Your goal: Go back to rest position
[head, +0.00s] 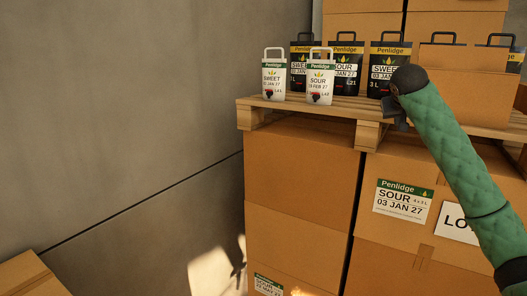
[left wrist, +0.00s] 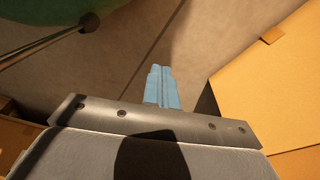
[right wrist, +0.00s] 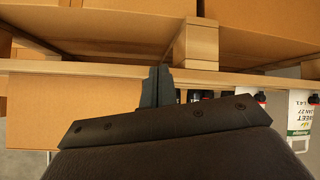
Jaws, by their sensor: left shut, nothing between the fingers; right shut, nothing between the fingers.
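My right arm, in a green quilted sleeve, comes in from the right in the head view, and its gripper (head: 396,110) is in front of the pallet edge near a black pouch. In the right wrist view the right gripper's dark fingers (right wrist: 157,88) are together with nothing between them, close to the pallet's wooden boards. In the left wrist view the left gripper's blue fingers (left wrist: 161,88) are together and empty, over plain floor or wall. The left gripper does not show in the head view.
A wooden pallet (head: 310,105) lies on stacked cardboard boxes (head: 300,180). On it stand white pouches (head: 320,84) and black Penlidge pouches (head: 344,68), with more boxes behind. A bare grey wall (head: 120,120) is on the left. A box (head: 30,277) sits at lower left.

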